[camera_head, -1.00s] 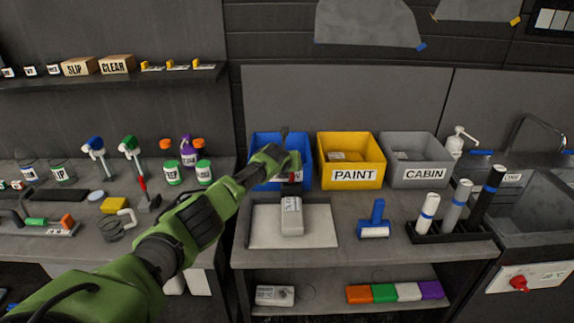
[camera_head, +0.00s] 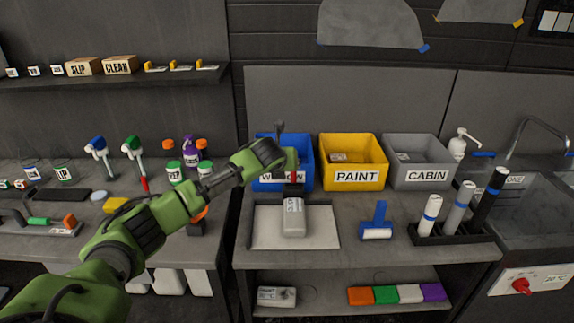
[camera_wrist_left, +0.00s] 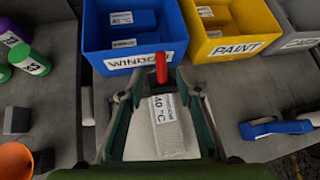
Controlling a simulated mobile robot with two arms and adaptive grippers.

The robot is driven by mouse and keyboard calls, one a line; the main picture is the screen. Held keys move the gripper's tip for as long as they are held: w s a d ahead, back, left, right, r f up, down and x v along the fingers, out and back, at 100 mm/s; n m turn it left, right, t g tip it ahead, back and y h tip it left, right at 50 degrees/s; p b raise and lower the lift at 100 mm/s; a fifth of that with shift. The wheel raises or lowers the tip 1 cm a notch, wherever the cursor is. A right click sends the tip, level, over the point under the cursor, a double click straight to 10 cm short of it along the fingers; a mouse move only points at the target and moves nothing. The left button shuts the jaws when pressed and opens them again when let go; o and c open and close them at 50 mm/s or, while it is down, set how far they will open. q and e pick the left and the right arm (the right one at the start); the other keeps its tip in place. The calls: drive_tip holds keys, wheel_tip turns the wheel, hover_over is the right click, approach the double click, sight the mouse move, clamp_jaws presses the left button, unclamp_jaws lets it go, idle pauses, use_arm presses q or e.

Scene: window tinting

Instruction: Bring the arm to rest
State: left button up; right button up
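My left arm comes in from the left in the head view. Its gripper (camera_wrist_left: 158,95) sits in front of the blue bin (camera_head: 268,151), above a grey block-shaped item (camera_head: 293,217) with a red top. The item rests on a pale mat (camera_head: 320,240). In the left wrist view the two fingers are spread, with the item (camera_wrist_left: 165,132), labelled 40 °C, showing beyond and between them. Its red part (camera_wrist_left: 161,67) also shows between the tips. The fingers do not appear to press on it. My right gripper is not in view.
A yellow PAINT bin (camera_head: 352,177) and a grey CABIN bin (camera_head: 440,178) stand beside the blue bin. Bottles and tools fill the left bench.

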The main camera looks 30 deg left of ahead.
use_arm(q)
drive_tip(key=shift+s+d+r, duration=0.1)
drive_tip(key=shift+s+r, duration=0.1)
drive_tip(key=shift+s, duration=0.1)
idle(0.4)
